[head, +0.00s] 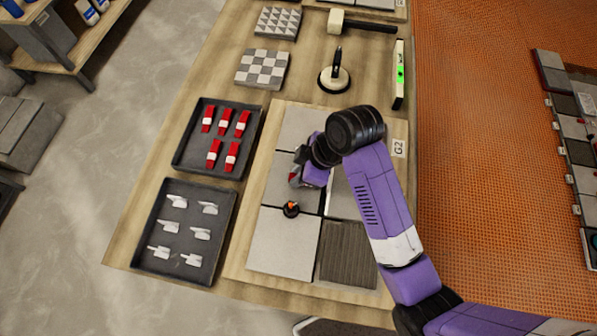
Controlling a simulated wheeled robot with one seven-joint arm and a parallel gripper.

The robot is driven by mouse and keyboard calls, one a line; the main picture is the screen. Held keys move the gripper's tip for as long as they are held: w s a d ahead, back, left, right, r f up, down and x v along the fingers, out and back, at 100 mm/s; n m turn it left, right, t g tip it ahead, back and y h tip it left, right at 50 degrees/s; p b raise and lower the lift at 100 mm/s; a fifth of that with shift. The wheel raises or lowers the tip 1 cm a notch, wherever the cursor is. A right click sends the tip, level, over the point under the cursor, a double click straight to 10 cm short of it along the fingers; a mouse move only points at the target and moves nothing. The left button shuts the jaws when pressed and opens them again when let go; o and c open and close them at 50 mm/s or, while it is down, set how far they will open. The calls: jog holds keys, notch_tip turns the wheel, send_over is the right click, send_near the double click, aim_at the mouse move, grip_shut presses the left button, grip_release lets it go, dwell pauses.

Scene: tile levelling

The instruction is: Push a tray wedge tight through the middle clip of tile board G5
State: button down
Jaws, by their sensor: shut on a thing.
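The tile board (262,269) on the bench holds several grey tiles, one of them dark and ribbed; the label beside it appears to read G2 (398,148). My gripper (296,181) is low over the middle of the board and shut. A little red shows at its fingers, seemingly a red wedge, mostly hidden. I cannot make out the middle clip or whether the wedge touches it. A dark round piece with an orange top (291,208) stands at a tile joint just below my gripper. Several red wedges with white bands (223,134) lie in the upper black tray (189,160).
The lower black tray (147,226) holds several white clips (200,233). Beyond the board are a suction cup (334,80), a mallet (360,24), a spirit level (399,75) and two patterned tile samples (262,69). More tiles (577,152) lie on the orange floor at right.

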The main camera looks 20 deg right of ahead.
jog(key=shift+s+d+p, duration=0.5)
jog(key=shift+d+p, duration=0.05)
jog(key=shift+d, duration=0.1)
dwell(0.8)
jog(key=shift+s+d, duration=0.15)
jog(key=shift+d, duration=0.1)
jog(key=shift+s+d, duration=0.35)
jog(key=shift+d, duration=0.15)
dwell(0.9)
dwell(0.3)
jog(key=c, duration=1.2)
grip_release()
jog(key=shift+c, duration=0.2)
jog(key=v, duration=0.7)
jog(key=shift+r, duration=0.4)
